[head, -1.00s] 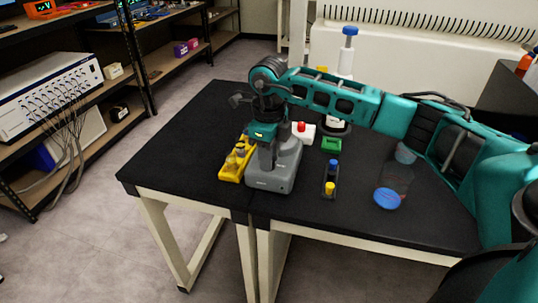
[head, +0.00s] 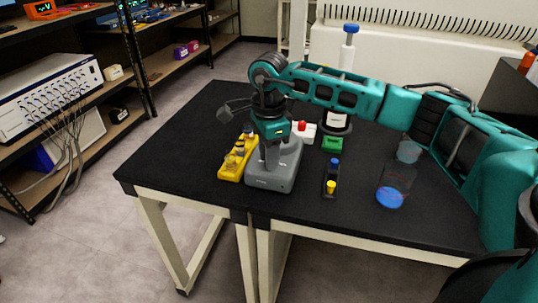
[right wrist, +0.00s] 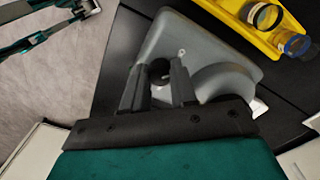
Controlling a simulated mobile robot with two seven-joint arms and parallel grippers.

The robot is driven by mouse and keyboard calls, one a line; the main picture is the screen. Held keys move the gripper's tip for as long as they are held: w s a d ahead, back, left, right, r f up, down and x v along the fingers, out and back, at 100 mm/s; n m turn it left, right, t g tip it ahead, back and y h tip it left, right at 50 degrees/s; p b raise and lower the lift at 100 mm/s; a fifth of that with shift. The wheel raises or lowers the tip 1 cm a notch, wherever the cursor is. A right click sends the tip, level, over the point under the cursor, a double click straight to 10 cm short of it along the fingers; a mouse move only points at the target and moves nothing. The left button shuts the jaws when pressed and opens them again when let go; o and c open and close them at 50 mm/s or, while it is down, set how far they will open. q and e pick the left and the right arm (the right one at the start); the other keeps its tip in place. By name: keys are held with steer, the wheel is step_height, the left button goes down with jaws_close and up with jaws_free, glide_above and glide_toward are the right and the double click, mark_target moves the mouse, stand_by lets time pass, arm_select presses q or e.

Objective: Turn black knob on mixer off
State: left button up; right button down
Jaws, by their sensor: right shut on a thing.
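The grey mixer (head: 285,180) stands near the front edge of the black table. My right gripper (head: 268,160) points down in front of it and hides part of it in the head view. In the right wrist view the mixer's grey body (right wrist: 185,35) fills the middle. The black knob (right wrist: 160,67) shows at the fingertips of my right gripper (right wrist: 157,77), which is shut on it. A teal and black part, seemingly my left gripper (right wrist: 85,10), shows at the upper left of that view. Its jaws are unclear, and it is outside the head view.
A yellow rack with small vials (head: 232,168) stands just left of the mixer. A black holder with blue and yellow caps (head: 331,178), a green item (head: 332,144) and a clear beaker with blue contents (head: 391,196) stand to the right. The table's left part is clear.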

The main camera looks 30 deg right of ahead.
steer(key=shift+n, duration=1)
steer(key=c, duration=0.9)
jaws_free()
step_height(320, 180, up, 13)
steer(key=shift+p, duration=0.35)
